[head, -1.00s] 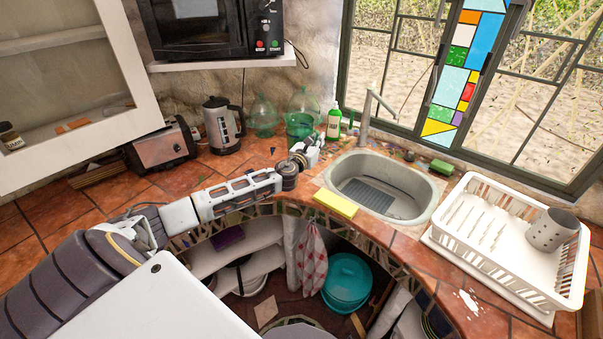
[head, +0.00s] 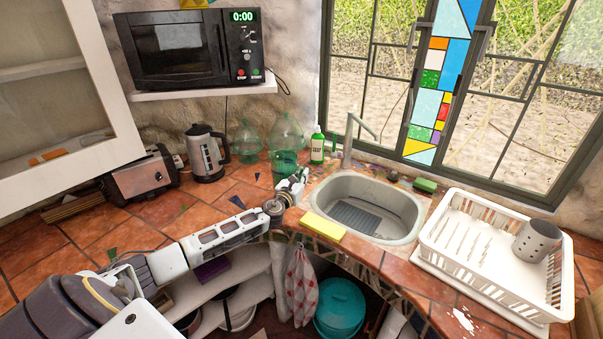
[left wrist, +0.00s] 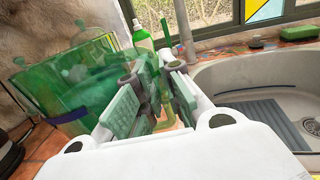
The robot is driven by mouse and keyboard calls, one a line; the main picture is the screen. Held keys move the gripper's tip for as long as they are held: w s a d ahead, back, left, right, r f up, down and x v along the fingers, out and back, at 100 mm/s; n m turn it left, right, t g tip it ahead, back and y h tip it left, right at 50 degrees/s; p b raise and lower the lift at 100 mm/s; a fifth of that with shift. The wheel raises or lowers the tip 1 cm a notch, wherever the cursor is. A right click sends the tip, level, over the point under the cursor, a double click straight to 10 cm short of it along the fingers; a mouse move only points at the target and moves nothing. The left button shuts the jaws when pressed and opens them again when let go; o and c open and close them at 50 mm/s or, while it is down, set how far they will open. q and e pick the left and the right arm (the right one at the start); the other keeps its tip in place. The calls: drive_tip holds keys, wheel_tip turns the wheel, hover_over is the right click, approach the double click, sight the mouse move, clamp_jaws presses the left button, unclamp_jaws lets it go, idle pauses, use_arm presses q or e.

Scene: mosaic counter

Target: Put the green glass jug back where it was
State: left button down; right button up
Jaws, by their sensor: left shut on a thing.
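The green glass jug (head: 285,163) is at the back of the tiled counter, left of the sink, in front of a larger green glass vessel. In the left wrist view the jug (left wrist: 72,92) fills the left side, see-through. My left gripper (head: 291,185) is at the jug's right side. In the left wrist view its fingers (left wrist: 160,78) are closed around a narrow green part, which looks like the jug's handle. The fingers partly hide that part. I cannot tell whether the jug's base touches the counter. My right gripper is not in view.
Two larger green glass vessels (head: 246,140) (head: 287,128) stand behind the jug. A green soap bottle (head: 317,148) and the tap (head: 349,140) are to the right. The kettle (head: 207,155) is left, a yellow sponge (head: 323,225) in front. Tiles between kettle and gripper are mostly clear.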

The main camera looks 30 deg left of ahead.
use_arm(q)
drive_tip(key=shift+f, duration=0.25)
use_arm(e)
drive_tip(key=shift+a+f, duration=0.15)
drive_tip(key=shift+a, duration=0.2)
use_arm(q)
drive_tip(key=shift+f, duration=0.1)
drive_tip(key=shift+f+b, duration=0.6)
drive_tip(key=shift+f, duration=1.25)
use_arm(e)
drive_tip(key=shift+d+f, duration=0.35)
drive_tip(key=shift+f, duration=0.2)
use_arm(q)
drive_tip(key=shift+f, duration=0.1)
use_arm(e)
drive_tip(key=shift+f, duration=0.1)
use_arm(q)
drive_tip(key=c, duration=1.8)
unclamp_jaws()
drive_tip(key=shift+f, duration=0.15)
drive_tip(key=shift+c, duration=0.2)
drive_tip(key=shift+o, duration=1.4)
drive_tip(key=shift+s, duration=0.1)
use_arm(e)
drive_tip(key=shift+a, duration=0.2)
